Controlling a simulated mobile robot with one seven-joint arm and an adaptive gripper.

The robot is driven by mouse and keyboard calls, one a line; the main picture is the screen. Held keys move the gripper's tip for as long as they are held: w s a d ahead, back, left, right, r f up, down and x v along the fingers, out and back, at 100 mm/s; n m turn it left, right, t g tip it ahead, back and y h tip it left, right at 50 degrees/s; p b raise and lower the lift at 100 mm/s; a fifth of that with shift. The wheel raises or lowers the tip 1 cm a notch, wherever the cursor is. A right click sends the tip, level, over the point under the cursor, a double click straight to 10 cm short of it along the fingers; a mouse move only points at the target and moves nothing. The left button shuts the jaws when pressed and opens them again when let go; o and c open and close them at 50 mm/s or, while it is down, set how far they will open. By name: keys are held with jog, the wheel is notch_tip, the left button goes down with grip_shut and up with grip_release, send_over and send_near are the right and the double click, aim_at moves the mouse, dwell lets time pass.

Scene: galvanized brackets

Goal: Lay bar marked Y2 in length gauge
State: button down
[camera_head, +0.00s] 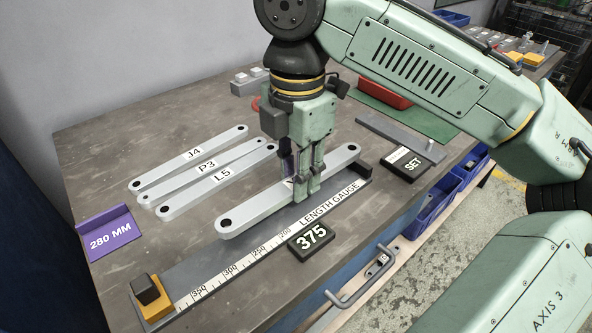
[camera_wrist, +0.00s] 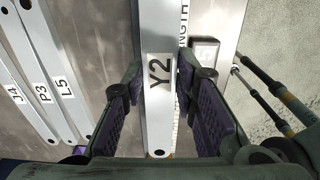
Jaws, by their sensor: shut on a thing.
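The bar marked Y2 (camera_wrist: 158,115) is a long pale metal bar with a hole near each end; it also shows in the head view (camera_head: 255,212). My gripper (camera_head: 307,188) is shut on it near the middle, one finger on each side in the wrist view (camera_wrist: 160,75). The label Y2 faces up in the wrist view. The bar lies lengthwise along the length gauge (camera_head: 195,268), over its right part and inner edge. Whether it touches the gauge is unclear. The gauge has a scale strip, a yellow-and-black block at its near-left end and a dark stop at its far end.
Bars J4 (camera_head: 190,163), P3 (camera_head: 230,158) and L5 (camera_head: 245,172) lie side by side at left. A purple 280 MM marker (camera_head: 108,233) stands left of the gauge. The 375 display (camera_head: 311,238) and SET plate (camera_head: 414,165) sit near the table's front edge.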

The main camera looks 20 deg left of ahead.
aim_at(297, 210)
jog(key=shift+f+b, duration=1.3)
jog(key=shift+f, duration=0.05)
jog(key=shift+f+b, duration=0.45)
jog(key=shift+f, duration=0.75)
jog(key=c, duration=1.2)
grip_release()
notch_tip(297, 210, up, 12)
jog(key=shift+r, duration=0.1)
